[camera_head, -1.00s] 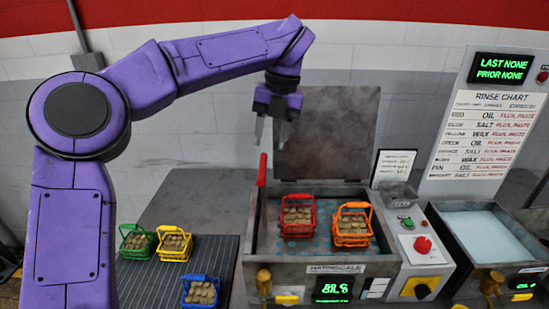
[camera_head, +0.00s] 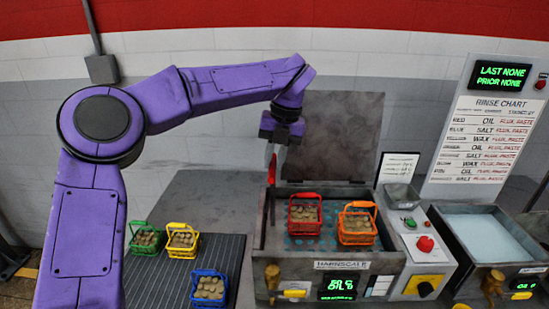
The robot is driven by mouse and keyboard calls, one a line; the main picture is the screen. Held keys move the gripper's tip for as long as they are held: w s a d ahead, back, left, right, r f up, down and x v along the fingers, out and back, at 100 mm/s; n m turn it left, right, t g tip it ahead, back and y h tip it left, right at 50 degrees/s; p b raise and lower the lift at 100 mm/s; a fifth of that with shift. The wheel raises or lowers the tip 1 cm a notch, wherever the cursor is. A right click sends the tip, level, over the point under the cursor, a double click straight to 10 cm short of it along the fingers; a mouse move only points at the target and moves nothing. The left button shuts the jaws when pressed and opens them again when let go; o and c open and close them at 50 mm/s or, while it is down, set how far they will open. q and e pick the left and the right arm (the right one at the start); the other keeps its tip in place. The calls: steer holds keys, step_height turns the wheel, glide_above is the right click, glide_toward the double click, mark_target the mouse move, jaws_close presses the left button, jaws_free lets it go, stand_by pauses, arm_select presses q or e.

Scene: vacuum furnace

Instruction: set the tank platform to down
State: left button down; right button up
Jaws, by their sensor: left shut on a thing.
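The tank (camera_head: 262,262) stands open at the centre, its lid raised behind it. A perforated teal platform (camera_head: 327,243) shows inside, under a red basket (camera_head: 305,214) and an orange basket (camera_head: 357,223), both holding brown pieces. A red-handled lever (camera_head: 271,172) stands upright at the tank's left side. My left gripper (camera_head: 272,156) points down at the lever's top and is shut on its red handle, partly hiding it. My right gripper is out of view.
Green (camera_head: 145,238), yellow (camera_head: 182,240) and blue (camera_head: 208,288) baskets stand on a ribbed mat (camera_head: 168,288) at left. A control box (camera_head: 425,250) with a red button and a second tank (camera_head: 488,237) stand at right. The rinse chart (camera_head: 488,140) is behind them.

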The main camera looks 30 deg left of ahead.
arm_select(q)
step_height(320, 180, down, 11)
steer(key=b, duration=0.8)
steer(key=c, duration=1.1)
jaws_free()
steer(key=shift+o, duration=0.2)
step_height(320, 180, up, 10)
steer(key=w+d+p, duration=0.1)
steer(key=shift+w+d, duration=0.2)
steer(key=shift+w, duration=0.05)
